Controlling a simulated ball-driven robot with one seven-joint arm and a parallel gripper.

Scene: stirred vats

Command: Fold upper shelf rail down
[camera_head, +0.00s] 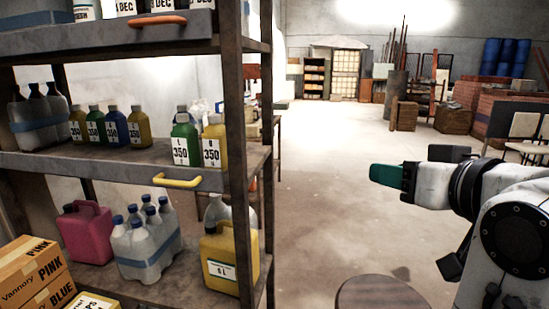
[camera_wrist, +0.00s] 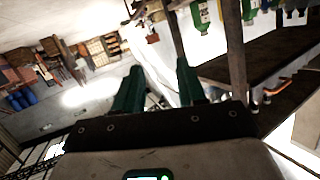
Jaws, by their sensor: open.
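The upper shelf rail (camera_head: 110,34) is a grey bar along the front of the top shelf at the upper left of the head view. An orange handle (camera_head: 158,20) is fixed on it. A lower rail (camera_head: 110,168) with a yellow handle (camera_head: 177,181) runs along the middle shelf. My gripper (camera_head: 387,175) has green fingers and is well to the right of the shelf, lower than the upper rail and touching nothing. In the wrist view my gripper (camera_wrist: 158,78) is open and empty, with its two fingers apart.
A brown shelf post (camera_head: 234,120) stands at the rack's right front corner. Bottles and jugs, such as a yellow jug (camera_head: 222,262), stand on the shelves. A round brown top (camera_head: 380,293) is at the bottom centre. The floor beyond is mostly clear.

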